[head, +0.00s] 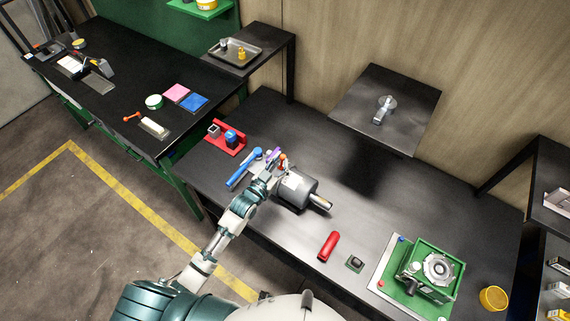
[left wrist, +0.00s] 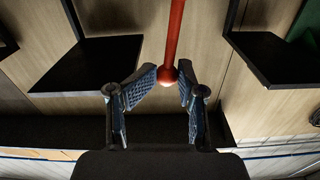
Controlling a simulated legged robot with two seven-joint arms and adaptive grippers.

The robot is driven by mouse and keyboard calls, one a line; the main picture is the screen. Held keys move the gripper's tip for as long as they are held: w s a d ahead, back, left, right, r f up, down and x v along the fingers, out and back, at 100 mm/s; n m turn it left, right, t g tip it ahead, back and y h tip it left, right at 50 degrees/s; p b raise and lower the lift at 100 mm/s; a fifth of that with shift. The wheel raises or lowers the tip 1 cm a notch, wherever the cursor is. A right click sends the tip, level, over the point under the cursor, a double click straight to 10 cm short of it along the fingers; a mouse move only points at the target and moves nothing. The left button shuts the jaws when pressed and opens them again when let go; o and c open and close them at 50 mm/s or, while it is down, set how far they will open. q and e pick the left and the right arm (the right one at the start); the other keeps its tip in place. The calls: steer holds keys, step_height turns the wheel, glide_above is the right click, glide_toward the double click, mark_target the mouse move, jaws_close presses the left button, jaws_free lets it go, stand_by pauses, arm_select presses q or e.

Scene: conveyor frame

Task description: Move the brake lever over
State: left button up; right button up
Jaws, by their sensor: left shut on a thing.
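The brake lever is a red rod (left wrist: 175,35) with a round end, coming down from the top of the left wrist view. My left gripper (left wrist: 167,80) has its two blue-padded fingers on either side of that end and is shut on it. In the head view the lever's orange-red part (head: 284,161) shows small beside my left gripper (head: 275,163), at the far left end of a dark grey motor-like cylinder (head: 298,187). The gripper partly hides the lever's base. My right gripper is not in view.
The cylinder lies on a black bench (head: 330,205). A blue tool (head: 244,168) and a red holder (head: 225,138) are left of it. A red handle-like piece (head: 328,246), a green fixture (head: 430,268) and a yellow ring (head: 493,298) are to the right. A raised black shelf (head: 405,90) stands behind.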

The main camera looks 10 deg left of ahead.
arm_select(q)
steer(key=shift+w+a+r, duration=0.15)
steer(key=shift+a, duration=0.3)
steer(key=shift+a, duration=0.1)
steer(key=shift+c, duration=0.2)
steer(key=shift+w+a, duration=0.35)
steer(key=shift+a, duration=0.4)
steer(key=shift+c, duration=1.2)
steer(key=shift+a+f+b, duration=0.15)
steer(key=shift+f+b, duration=0.05)
steer(key=shift+b, duration=0.1)
steer(key=shift+w, duration=0.1)
steer(key=shift+w+a+f, duration=0.1)
steer(key=shift+a+f, duration=0.05)
steer(key=shift+a, duration=0.15)
steer(key=o, duration=0.9)
steer(key=shift+a, duration=0.1)
